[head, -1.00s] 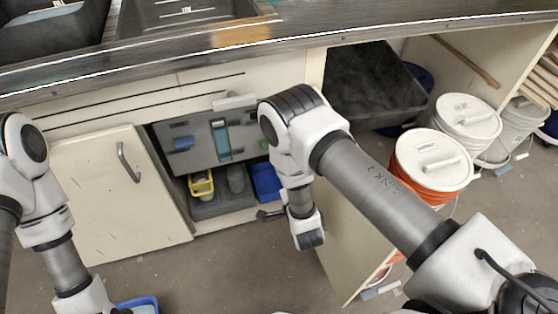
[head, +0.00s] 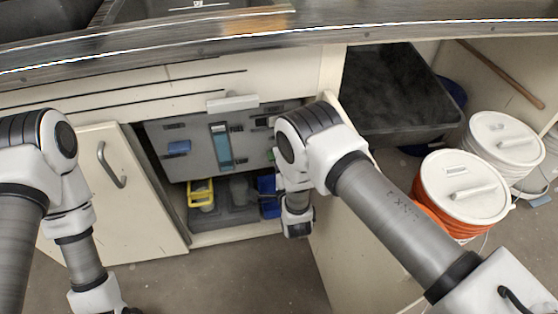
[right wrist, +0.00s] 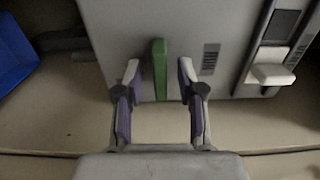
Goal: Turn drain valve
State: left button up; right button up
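The drain valve shows as an upright green handle (right wrist: 159,70) in front of the grey unit (right wrist: 185,30) in the right wrist view. My right gripper (right wrist: 158,78) is open, with one purple-padded finger on each side of the handle and a visible gap on both sides. In the head view the grey unit (head: 200,150) sits inside the open cabinet, and a small patch of green (head: 271,154) shows beside my right arm, which hides the rest. My left gripper (head: 130,310) is barely in view at the bottom edge, its fingers cut off.
A yellow-handled item (head: 201,193) and a blue container (head: 268,190) stand low in the cabinet. Open doors (head: 118,195) flank it. White-lidded buckets (head: 465,185) and a dark basin (head: 395,90) are at right. The counter edge (head: 200,48) overhangs.

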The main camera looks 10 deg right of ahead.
grip_shut()
jog(key=shift+n, duration=0.3)
jog(key=n+p, duration=0.1)
jog(key=n, duration=1.6)
jog(key=shift+p, duration=0.4)
jog(key=shift+n, duration=0.3)
grip_release()
